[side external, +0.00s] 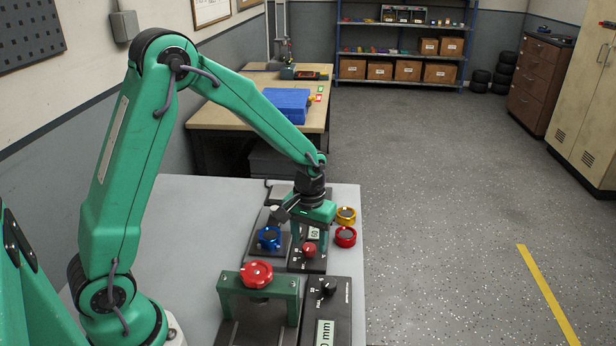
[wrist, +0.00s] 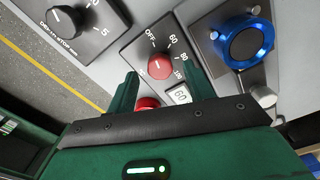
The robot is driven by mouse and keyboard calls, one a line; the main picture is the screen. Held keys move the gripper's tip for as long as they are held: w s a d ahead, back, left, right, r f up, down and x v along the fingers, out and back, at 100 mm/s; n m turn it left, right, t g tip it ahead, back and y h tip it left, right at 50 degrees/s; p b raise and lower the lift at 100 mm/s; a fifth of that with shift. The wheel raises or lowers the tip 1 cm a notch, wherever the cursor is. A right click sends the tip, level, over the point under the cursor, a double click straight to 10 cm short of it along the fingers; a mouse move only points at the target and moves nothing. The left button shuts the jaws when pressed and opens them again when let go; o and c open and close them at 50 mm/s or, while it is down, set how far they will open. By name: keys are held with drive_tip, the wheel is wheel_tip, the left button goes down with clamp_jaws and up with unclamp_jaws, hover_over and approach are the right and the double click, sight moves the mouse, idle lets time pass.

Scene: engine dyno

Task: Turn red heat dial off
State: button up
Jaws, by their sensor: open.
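The red heat dial (wrist: 160,67) sits on a dark panel marked OFF, 60, 80 and a further higher mark. A white pointer line shows on its face, but where it points is too small to tell. A small display (wrist: 181,96) beside it seems to read 60. My gripper (wrist: 160,76) is open and empty, its two green fingers on either side of the view toward the dial, without visible contact. In the side view my gripper (side external: 309,222) points down over the panel, and a red dial (side external: 309,248) shows just in front of it.
A second red round part (wrist: 147,103) is partly hidden by my gripper. A blue ring part (wrist: 243,42) stands to the right. A black depth-stop dial (wrist: 66,19) is at upper left.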

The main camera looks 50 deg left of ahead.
sight(307, 248)
wheel_tip(307, 248, up, 6)
drive_tip(key=shift+r, duration=0.15)
idle(0.3)
drive_tip(key=shift+r, duration=0.1)
drive_tip(key=s+r+m+t, duration=0.2)
drive_tip(key=s+r, duration=0.4)
drive_tip(key=s, duration=0.3)
drive_tip(key=s+r+m+t, duration=0.2)
drive_tip(key=s+r+t, duration=0.1)
drive_tip(key=s+r, duration=0.4)
drive_tip(key=s, duration=0.2)
drive_tip(key=shift+s+d+r+m+t, duration=0.25)
drive_tip(key=shift+s+r+m+t, duration=0.05)
drive_tip(key=shift+s, duration=0.1)
